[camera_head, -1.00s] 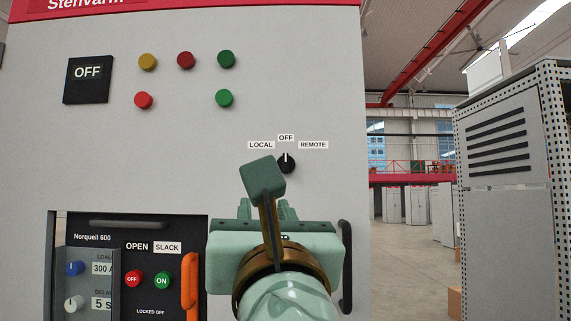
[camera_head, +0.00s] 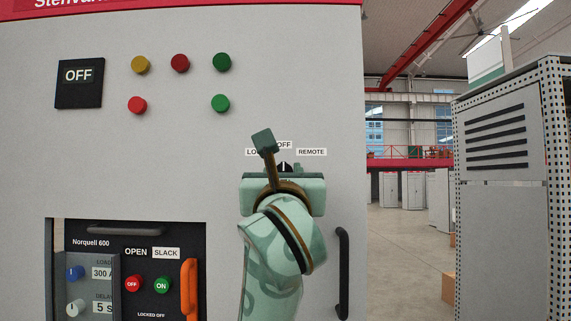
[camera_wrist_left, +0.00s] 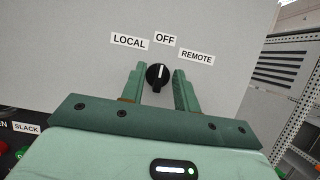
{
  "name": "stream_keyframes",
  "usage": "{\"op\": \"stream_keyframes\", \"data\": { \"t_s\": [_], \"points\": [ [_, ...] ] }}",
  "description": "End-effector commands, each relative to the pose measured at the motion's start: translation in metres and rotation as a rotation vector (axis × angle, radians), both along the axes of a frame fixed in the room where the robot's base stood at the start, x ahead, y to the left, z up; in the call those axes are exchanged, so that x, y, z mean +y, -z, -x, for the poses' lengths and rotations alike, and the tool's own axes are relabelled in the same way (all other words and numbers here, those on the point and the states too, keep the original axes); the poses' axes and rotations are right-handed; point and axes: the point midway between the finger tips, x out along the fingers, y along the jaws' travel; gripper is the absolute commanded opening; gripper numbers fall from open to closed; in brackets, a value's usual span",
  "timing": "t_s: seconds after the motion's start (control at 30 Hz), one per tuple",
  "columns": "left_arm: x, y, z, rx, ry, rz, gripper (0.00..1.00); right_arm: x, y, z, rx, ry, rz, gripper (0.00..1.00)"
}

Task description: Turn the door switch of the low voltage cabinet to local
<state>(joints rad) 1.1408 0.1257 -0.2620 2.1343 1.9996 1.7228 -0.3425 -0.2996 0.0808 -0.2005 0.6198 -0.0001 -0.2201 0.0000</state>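The door switch is a small black rotary knob (camera_head: 285,166) with a white mark, on the pale grey door of the low voltage cabinet (camera_head: 190,180). Labels LOCAL, OFF and REMOTE sit above it; the mark points up at OFF. In the left wrist view the knob (camera_wrist_left: 158,75) shows between the two green fingers of my left gripper (camera_wrist_left: 159,88), which is open. I cannot tell whether the fingertips reach around the knob. In the head view my left gripper (camera_head: 284,174) is just below the knob and hides part of it and of the LOCAL label. My right gripper is not seen.
A black door handle (camera_head: 342,272) is to the lower right. Several coloured buttons (camera_head: 180,63) and a black OFF panel (camera_head: 79,83) are at the upper left. A breaker unit (camera_head: 135,270) with an orange handle (camera_head: 189,288) is at the lower left. Another cabinet (camera_head: 500,190) stands right.

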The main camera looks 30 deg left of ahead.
Motion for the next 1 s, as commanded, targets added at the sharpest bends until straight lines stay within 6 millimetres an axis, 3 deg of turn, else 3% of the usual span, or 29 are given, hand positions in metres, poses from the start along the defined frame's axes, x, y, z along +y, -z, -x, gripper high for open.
{"op": "stream_keyframes", "data": {
  "t_s": [0.33,0.43,0.47,1.0],
  "points": [
    [0.0027,-0.0013,-0.0040,-0.001,-0.001,0.001,0.31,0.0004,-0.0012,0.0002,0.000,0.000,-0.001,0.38],
    [0.0026,-0.0013,-0.0039,-0.001,-0.001,0.001,0.03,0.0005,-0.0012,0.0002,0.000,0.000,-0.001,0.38],
    [0.0026,-0.0013,-0.0039,0.000,0.000,0.001,0.00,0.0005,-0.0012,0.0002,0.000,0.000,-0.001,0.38],
    [0.0013,0.0002,-0.0040,-0.056,0.003,0.094,0.00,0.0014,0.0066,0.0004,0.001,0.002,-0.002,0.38]
  ]
}}
